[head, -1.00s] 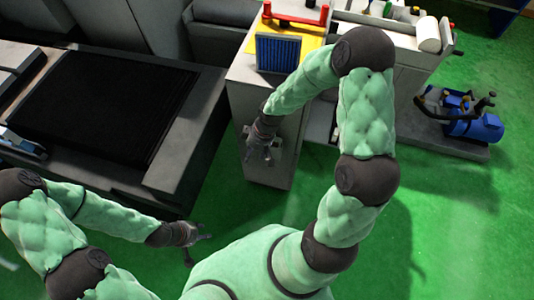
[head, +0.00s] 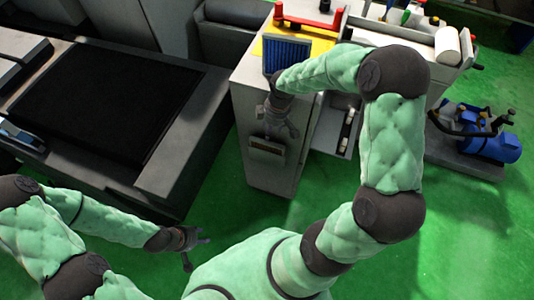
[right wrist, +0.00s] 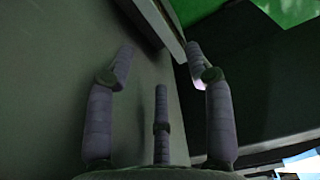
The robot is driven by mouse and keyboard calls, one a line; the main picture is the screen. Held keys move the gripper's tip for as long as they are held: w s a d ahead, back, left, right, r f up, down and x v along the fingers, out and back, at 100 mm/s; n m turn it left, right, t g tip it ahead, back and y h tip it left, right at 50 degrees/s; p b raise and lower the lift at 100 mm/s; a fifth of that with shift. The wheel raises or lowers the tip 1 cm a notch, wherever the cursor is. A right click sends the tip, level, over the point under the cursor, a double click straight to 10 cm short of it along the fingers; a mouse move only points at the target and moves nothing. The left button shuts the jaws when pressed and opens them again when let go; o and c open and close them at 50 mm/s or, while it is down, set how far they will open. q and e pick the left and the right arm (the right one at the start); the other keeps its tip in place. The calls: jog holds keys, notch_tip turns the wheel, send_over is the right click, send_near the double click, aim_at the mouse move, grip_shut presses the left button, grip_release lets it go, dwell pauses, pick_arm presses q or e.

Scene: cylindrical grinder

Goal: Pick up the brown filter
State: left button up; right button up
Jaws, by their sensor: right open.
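I cannot make out a brown filter in either view. A blue ribbed block (head: 286,55) stands on the yellow top of a grey cabinet (head: 245,88) in the head view. My right gripper (head: 283,130) is in front of that cabinet's front face, below the blue block. In the right wrist view my right gripper (right wrist: 160,62) has its fingers spread, with nothing between them. A plain grey surface lies beyond them. My left gripper (head: 198,252) is low in the head view over the green floor, fingers apart and empty.
A dark machine bed (head: 90,105) fills the left. A red handle (head: 308,24) and a white roll (head: 447,46) are at the top of the machine on the right. A blue pump (head: 490,146) sits at the far right. Green floor lies clear at the lower right.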

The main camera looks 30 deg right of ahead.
jog(key=f+b, duration=0.1)
jog(key=f, duration=0.2)
jog(key=f+b, duration=0.1)
jog(key=f, duration=0.2)
jog(key=w+f+b, duration=0.1)
jog(key=f, duration=0.1)
jog(key=shift+a+f, duration=0.35)
jog(key=shift+f, duration=0.05)
grip_shut()
